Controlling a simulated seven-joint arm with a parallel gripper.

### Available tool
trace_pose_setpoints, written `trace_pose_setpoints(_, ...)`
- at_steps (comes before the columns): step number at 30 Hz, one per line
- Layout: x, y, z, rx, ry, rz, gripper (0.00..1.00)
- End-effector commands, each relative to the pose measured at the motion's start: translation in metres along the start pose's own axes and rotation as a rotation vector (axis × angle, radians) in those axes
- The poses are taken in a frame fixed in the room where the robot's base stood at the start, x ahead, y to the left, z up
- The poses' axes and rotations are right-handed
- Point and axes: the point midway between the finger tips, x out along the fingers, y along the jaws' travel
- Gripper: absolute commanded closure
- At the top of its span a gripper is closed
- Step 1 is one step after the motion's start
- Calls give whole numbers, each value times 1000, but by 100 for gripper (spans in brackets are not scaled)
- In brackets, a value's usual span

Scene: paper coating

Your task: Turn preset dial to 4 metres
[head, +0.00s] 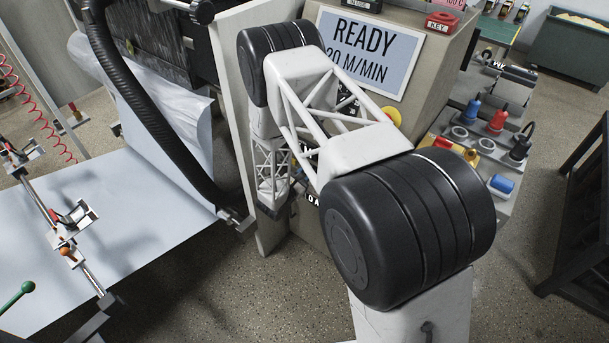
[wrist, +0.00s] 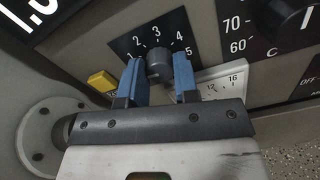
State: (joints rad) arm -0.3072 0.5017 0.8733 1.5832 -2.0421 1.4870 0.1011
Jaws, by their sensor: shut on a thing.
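The preset dial (wrist: 158,55) is a dark round knob on a black plate in the wrist view, with the numbers 2, 3 and 4 printed around its upper side. My gripper (wrist: 159,72) has its two blue fingers on either side of the knob and is shut on it. I cannot clearly read which number the knob's pointer faces. In the head view my own arm hides the dial and most of the gripper.
A yellow button (wrist: 102,81) sits close left of the fingers. A white scale plate (wrist: 222,82) is at the lower right, and another dark knob (wrist: 285,20) is at the upper right. In the head view a display (head: 368,52) reads READY, 20 M/MIN.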

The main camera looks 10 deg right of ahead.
Motion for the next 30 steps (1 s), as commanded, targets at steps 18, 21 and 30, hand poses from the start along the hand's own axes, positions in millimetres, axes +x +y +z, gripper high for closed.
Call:
trace_pose_setpoints(18, 0, 0, 0, 576, 1, 0, 95)
trace_pose_setpoints(21, 0, 0, 0, 672, 1, 0, 95)
trace_pose_setpoints(30, 0, 0, 0, 956, 0, 0, 95)
